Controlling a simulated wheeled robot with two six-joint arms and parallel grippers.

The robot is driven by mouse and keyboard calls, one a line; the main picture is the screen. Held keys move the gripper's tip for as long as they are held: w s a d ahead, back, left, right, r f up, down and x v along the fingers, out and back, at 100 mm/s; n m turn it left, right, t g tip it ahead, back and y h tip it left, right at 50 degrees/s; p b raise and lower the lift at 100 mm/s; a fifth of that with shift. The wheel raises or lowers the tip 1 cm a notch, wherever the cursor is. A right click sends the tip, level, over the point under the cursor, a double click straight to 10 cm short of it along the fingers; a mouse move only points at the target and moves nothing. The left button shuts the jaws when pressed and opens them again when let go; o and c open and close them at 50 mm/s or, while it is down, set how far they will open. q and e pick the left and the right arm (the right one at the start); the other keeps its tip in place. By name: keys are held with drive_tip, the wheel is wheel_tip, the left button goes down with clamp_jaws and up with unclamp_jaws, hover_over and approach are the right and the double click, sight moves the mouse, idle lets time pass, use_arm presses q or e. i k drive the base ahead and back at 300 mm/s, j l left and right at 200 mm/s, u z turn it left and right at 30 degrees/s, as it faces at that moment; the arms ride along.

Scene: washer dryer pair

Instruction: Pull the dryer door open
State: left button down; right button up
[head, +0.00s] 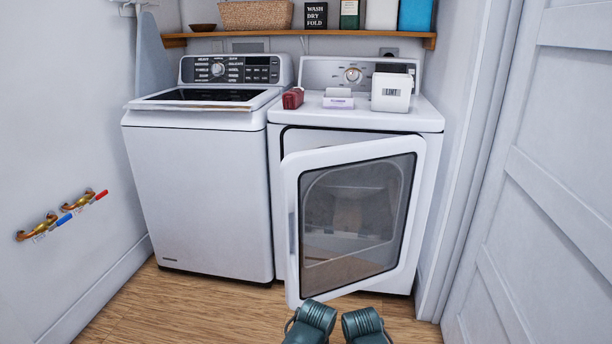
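The white dryer (433,120) stands on the right. Its door (345,158), white-framed with a dark glass window (350,225), stands partly open. The door's free edge is at the left and swung out toward me; its right side is at the dryer's right. A slim handle recess (291,232) shows on the door's left edge. A dark gap shows between door and dryer front along the top. Neither gripper's fingers show; only two teal ribbed parts of mine are at the bottom edge, below the door.
A white top-loading washer (200,195) stands close at left. A red item (293,98), a small holder (338,100) and a white lint bin (391,92) sit on the dryer top. A panelled room door (545,150) is at right. Wood floor (200,315) is clear in front.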

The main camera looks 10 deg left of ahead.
sight(348, 210)
drive_tip(key=i+j+z, duration=0.1)
drive_tip(key=j, duration=0.2)
drive_tip(key=i+j+z, duration=0.25)
drive_tip(key=j, duration=0.35)
drive_tip(key=i+j+z, duration=0.25)
drive_tip(key=j, duration=0.4)
drive_tip(key=i, duration=0.1)
